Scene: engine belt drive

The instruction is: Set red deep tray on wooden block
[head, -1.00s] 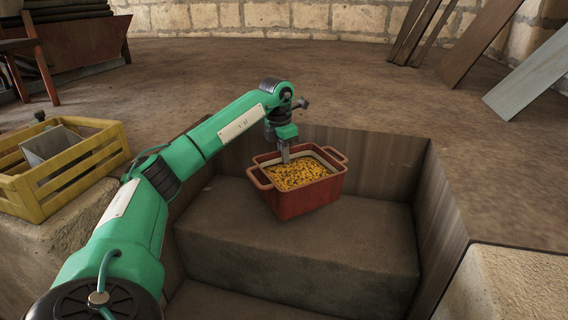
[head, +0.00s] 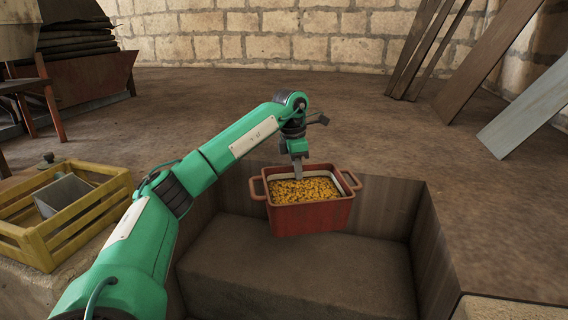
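The red deep tray (head: 312,218) has two side handles and is filled with small yellow pieces. My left gripper (head: 297,174) reaches down to the tray's far rim. Its fingers appear shut on that rim, partly hidden by the tray and its contents. The tray is about level in front of the pit's back wall, above a brown block (head: 290,275). It seems to hang clear of the block, though the gap is hard to judge. The block is dull brown with a flat top; I cannot tell if it is wood. My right gripper is not in view.
The block sits in a recessed pit with striped wood-like walls (head: 440,255). A yellow slatted crate (head: 75,225) holding a grey piece stands at left. Planks (head: 530,105) lean at the back right. The ground behind the pit is clear.

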